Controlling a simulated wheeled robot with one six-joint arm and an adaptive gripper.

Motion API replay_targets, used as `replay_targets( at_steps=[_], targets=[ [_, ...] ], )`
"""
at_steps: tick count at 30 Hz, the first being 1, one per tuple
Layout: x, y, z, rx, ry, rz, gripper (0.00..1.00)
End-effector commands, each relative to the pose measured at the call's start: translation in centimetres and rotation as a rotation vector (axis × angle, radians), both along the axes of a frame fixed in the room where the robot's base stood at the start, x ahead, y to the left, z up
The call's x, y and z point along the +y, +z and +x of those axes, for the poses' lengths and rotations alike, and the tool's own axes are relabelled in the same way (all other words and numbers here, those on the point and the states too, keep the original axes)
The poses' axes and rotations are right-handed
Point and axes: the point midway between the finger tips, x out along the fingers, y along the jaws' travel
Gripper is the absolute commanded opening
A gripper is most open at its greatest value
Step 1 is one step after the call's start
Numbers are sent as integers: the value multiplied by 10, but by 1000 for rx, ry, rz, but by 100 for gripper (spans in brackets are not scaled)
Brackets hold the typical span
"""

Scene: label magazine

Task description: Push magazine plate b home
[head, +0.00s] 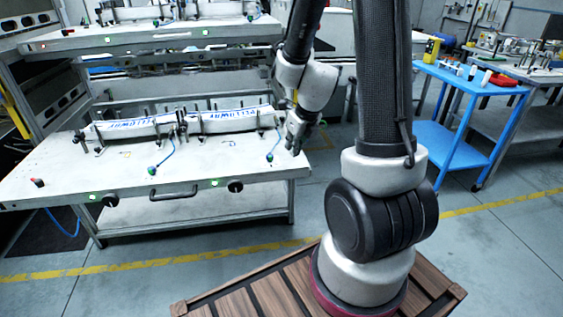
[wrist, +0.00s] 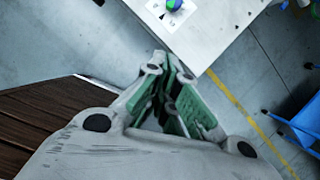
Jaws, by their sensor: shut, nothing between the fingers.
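Two pale magazine plates show in the head view. The lower plate (head: 60,185) juts out toward me, with a dark handle (head: 173,193) and black knobs on its front edge. The upper plate (head: 150,36) is partly cut off at the top. No letter that marks plate b is readable. My gripper (head: 292,149) hangs by the lower plate's right front corner; I cannot tell whether it touches. In the wrist view my gripper (wrist: 172,65) is shut and empty, its green-padded fingers together, with the lower plate's corner (wrist: 215,25) beyond them.
White bars with blue lettering (head: 230,120) lie clamped on the lower plate. Blue cables end in green-tipped fittings (head: 152,170) near its front. A blue cart (head: 455,150) stands at the right. Grey floor with a yellow line (head: 150,264) is clear before the magazine.

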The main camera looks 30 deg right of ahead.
Motion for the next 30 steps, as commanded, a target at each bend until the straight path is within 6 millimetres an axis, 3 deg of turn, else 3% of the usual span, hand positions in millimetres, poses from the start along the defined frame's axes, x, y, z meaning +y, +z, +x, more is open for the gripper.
replay_targets(
  at_steps=[5,12,22,30],
  targets=[
    [1,-12,4,6,-29,15,0],
    [3,-52,18,8,-29,12,0],
    [5,-92,33,7,-28,13,0],
    [11,-95,60,5,-19,11,0]
  ],
)
